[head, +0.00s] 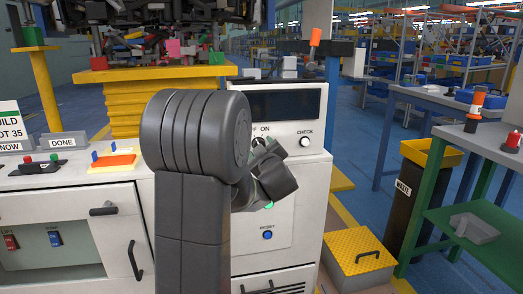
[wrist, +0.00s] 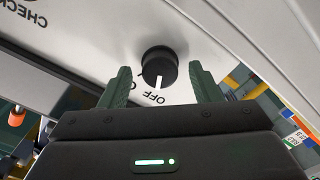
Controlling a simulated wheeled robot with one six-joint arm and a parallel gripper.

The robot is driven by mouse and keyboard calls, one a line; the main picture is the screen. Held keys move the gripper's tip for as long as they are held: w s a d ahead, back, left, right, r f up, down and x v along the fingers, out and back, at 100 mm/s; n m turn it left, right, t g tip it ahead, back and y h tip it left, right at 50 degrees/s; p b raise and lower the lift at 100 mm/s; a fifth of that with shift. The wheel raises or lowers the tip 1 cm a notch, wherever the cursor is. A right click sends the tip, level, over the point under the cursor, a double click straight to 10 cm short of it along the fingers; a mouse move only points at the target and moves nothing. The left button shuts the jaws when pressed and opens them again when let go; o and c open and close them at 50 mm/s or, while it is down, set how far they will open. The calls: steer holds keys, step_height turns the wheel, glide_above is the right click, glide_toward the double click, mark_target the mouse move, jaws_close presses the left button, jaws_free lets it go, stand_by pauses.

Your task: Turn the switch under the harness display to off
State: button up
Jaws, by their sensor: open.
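The switch, a round black knob (wrist: 160,64) with a white pointer line, sits on the white panel (head: 313,118) below a dark display (head: 285,104). The ON label (head: 265,127) shows in the head view, where my arm partly covers the knob. My gripper (wrist: 160,70) is open, with one finger on each side of the knob. Gaps show between the fingers and the knob; contact cannot be seen.
A blue RESET button (head: 267,235) is lower down. A yellow-topped box (head: 358,255) and a waste bin (head: 408,190) stand on the floor to the right.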

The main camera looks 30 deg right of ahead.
steer(key=p+v, duration=0.2)
steer(key=v, duration=1.1)
steer(key=shift+s, duration=0.4)
steer(key=shift+w, duration=0.1)
steer(key=b+x, duration=0.1)
steer(key=x, duration=1.2)
steer(key=shift+w+b, duration=0.35)
steer(key=shift+s, duration=0.1)
